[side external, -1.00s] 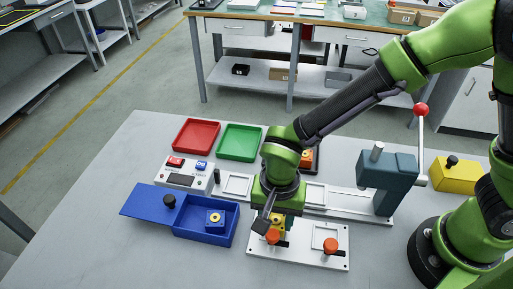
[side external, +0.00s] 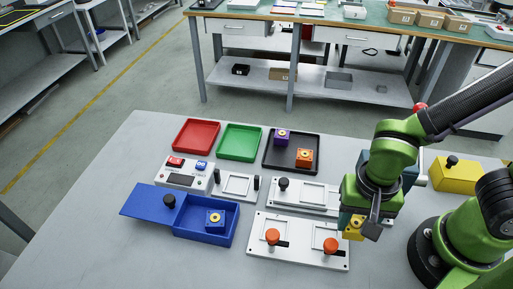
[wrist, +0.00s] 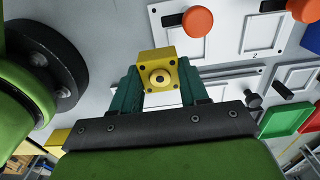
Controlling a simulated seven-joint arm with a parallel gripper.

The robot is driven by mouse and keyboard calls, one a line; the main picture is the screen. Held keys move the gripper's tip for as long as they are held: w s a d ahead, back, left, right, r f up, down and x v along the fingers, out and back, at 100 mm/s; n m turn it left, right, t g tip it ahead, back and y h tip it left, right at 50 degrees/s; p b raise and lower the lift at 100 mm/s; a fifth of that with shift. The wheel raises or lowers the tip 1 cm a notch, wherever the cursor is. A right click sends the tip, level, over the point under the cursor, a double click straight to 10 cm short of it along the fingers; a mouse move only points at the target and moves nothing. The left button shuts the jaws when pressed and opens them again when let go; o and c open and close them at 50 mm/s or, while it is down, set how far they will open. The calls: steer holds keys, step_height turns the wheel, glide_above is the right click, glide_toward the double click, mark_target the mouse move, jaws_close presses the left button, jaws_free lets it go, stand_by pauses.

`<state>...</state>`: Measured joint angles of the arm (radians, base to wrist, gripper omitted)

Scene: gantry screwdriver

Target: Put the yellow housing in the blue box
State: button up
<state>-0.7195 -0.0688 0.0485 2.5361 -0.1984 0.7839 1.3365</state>
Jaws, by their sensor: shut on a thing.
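The yellow housing (side external: 353,229) is held in my gripper (side external: 355,226), just right of the white fixture plate. In the wrist view the yellow housing (wrist: 158,70), with a round ring on its face, sits between the two dark green fingers of my gripper (wrist: 160,85). The blue box (side external: 203,238) is at the front left of the table, well to the left of my gripper. Its blue lid (side external: 148,205) with a black knob is off to its left, leaving the box open. A blue housing (side external: 215,222) is inside the box.
The white fixture plate (side external: 262,249) with two orange knobs lies between the box and my gripper. Behind are a red tray (side external: 196,137), a green tray (side external: 240,141) and a black tray (side external: 275,166) with purple and orange housings. A yellow box (side external: 455,178) stands at right.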

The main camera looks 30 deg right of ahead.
mark_target(359, 223)
steer(key=shift+s+d+r, duration=0.15)
steer(key=shift+r, duration=0.1)
step_height(359, 223, up, 6)
steer(key=shift+r, duration=0.15)
steer(key=w+a+r+n, duration=0.1)
steer(key=w+a+n, duration=1.5)
steer(key=w+a, duration=0.65)
steer(key=shift+w+a+f+n, duration=0.15)
steer(key=shift+a+f+n, duration=0.2)
steer(key=shift+f, duration=1.65)
steer(key=shift+w+a+f+n, duration=0.1)
steer(key=shift+a+f+n, duration=0.2)
steer(key=shift+f, duration=1.65)
steer(key=shift+w+a+f+n, duration=0.15)
steer(key=shift+a+f+n, duration=0.2)
steer(key=shift+f, duration=1.65)
steer(key=shift+f, duration=0.7)
